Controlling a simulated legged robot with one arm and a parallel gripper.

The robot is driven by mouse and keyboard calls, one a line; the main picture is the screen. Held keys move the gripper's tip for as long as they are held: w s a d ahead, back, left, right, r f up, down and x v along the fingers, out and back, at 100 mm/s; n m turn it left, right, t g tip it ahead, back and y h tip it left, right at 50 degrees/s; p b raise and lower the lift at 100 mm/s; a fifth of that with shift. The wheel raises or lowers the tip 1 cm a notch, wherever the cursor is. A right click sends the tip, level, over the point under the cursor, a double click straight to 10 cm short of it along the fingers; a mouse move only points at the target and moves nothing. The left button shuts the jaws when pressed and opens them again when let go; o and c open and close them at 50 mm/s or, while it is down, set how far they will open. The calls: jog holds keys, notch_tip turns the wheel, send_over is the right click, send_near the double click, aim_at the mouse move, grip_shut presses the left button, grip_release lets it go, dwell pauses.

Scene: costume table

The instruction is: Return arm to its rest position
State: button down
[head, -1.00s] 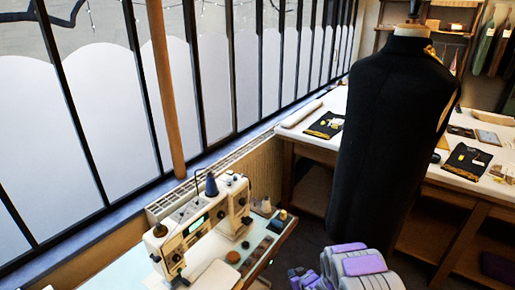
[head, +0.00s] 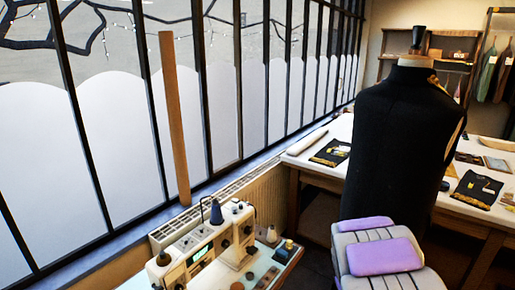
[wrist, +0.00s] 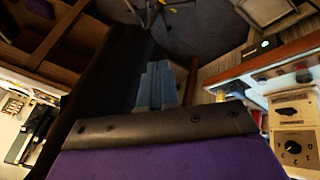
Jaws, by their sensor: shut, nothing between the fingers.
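My gripper (wrist: 158,72) shows in the wrist view as blue-grey fingers beyond a dark bar and a purple wrist part. The fingers are together, with nothing between them. In the head view my grey and purple arm rises at the lower right, in front of the black dress form (head: 400,150). The fingers cannot be made out there. A dark upright shape, likely the dress form, lies close left of the fingers in the wrist view.
A sewing machine (head: 205,250) stands on a pale table at the lower left; its dial face also shows in the wrist view (wrist: 294,125). A white-topped table (head: 318,137) with folded dark garments (head: 330,152) runs behind the dress form. A wooden post (head: 174,120) stands before the windows.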

jog(key=s+a+r+g+y, duration=0.1)
jog(key=s+a+r, duration=0.4)
jog(key=s, duration=0.8)
jog(key=s+a+r+g+y, duration=0.1)
jog(key=s+a+r+g, duration=0.2)
jog(key=s, duration=1)
jog(key=s+a+r+m+g+y, duration=0.1)
jog(key=s+a+r+g, duration=0.1)
jog(key=s+a+r, duration=0.5)
jog(key=s, duration=0.5)
jog(key=shift+s+a+g+y, duration=0.25)
jog(key=shift+s+g+y, duration=0.05)
jog(key=shift+s, duration=0.1)
